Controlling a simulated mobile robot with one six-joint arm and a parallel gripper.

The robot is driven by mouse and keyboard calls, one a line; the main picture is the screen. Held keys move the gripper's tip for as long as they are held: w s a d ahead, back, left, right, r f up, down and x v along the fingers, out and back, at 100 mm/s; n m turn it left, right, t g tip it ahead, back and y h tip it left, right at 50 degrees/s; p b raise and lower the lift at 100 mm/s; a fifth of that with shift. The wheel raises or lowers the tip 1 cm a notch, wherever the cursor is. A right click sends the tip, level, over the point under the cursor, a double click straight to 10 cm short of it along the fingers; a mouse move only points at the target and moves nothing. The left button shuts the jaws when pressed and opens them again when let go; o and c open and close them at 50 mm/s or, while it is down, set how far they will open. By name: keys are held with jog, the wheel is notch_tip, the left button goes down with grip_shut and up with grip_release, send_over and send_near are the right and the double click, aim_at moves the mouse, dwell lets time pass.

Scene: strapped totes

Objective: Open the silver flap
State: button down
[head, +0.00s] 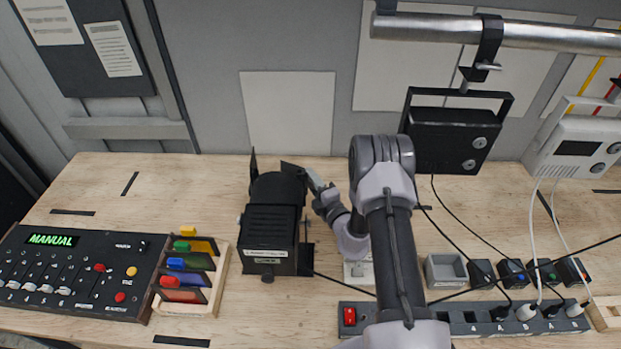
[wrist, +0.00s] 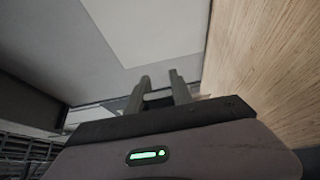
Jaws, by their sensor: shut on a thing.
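A black lamp-like unit (head: 270,232) stands on the wooden bench, with dark flaps raised at its far end. The flap at its upper right (head: 292,168) reaches toward my gripper (head: 316,183). My gripper comes in from the right and its fingers are at that flap's edge. In the wrist view, my gripper (wrist: 158,90) has its two fingers either side of a narrow pale grey piece (wrist: 157,96), seen nearly edge-on. My gripper is shut on this piece, which appears to be the silver flap. Its colour is hard to tell in the head view.
A control box (head: 75,268) and a rack of coloured pieces (head: 185,275) stand left of the unit. A power strip (head: 465,318) with cables lies at the front right. A black fixture (head: 452,135) hangs from a metal pipe (head: 545,35). The bench's far left is mostly clear.

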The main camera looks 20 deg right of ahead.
jog(key=shift+s+d+m+h, duration=0.1)
jog(key=shift+s+m+h, duration=0.1)
jog(key=shift+m+h, duration=1.05)
jog(key=shift+n, duration=0.35)
jog(key=c, duration=1.1)
grip_release()
jog(key=s+b, duration=0.1)
jog(key=s, duration=0.4)
jog(key=s+b, duration=0.2)
jog(key=s, duration=0.4)
jog(key=s+a+b, duration=0.1)
jog(key=s+b, duration=0.1)
jog(key=s, duration=0.4)
jog(key=shift+s, duration=0.2)
